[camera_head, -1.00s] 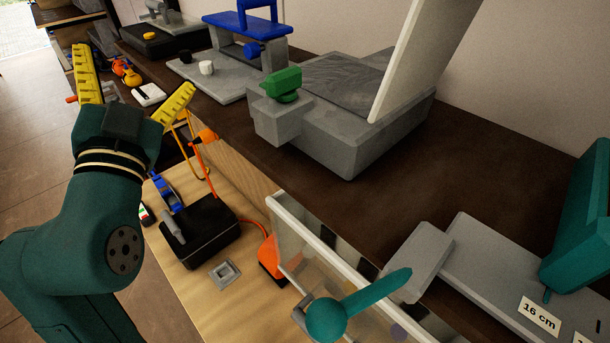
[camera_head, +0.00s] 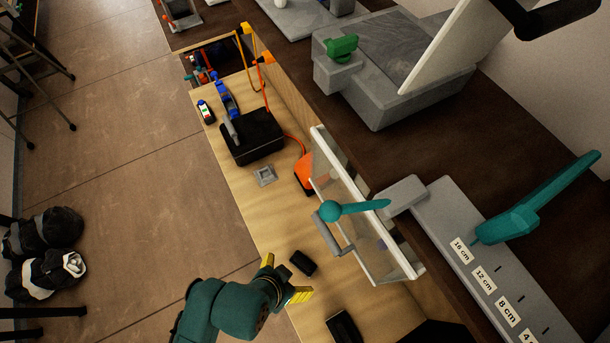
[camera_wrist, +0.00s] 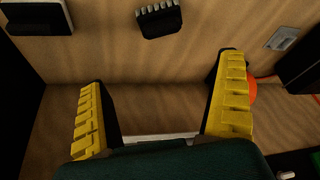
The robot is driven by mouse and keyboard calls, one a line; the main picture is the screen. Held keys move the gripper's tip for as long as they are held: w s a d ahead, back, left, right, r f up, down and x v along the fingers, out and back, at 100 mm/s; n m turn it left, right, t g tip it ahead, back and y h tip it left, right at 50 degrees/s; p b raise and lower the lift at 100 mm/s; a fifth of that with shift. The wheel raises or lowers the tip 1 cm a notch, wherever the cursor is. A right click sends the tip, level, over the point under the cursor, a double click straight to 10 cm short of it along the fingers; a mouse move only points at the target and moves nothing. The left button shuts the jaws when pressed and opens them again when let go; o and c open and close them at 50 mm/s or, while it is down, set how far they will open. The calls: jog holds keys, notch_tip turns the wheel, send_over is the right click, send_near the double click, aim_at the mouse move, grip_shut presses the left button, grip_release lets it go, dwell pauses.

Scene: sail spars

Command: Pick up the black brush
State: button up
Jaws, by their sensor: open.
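A small black brush-like block (camera_head: 303,263) lies on the light wooden bench. In the wrist view this block (camera_wrist: 160,22) is at the top centre, with a pale toothed edge like bristles. I cannot tell for certain which is the named brush. My gripper (camera_head: 285,279) has yellow fingers, open and empty, just left of the small block. In the wrist view the fingers (camera_wrist: 162,75) are spread wide below it, not around it.
A black box (camera_head: 252,137), a grey metal square (camera_head: 265,175) and an orange item (camera_head: 304,174) lie farther back on the wooden bench (camera_head: 262,212). A clear panel with a white frame (camera_head: 342,195) and teal-handled equipment (camera_head: 510,220) stand to the right.

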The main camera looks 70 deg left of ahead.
send_near(303, 262)
jog(key=x, duration=0.4)
jog(key=shift+w+d+f+b, duration=0.15)
jog(key=shift+d+f+b, duration=0.05)
jog(key=shift+f+b, duration=0.15)
jog(key=x, duration=0.5)
jog(key=shift+a+f, duration=0.3)
jog(key=shift+f, duration=0.05)
jog(key=c, duration=1.2)
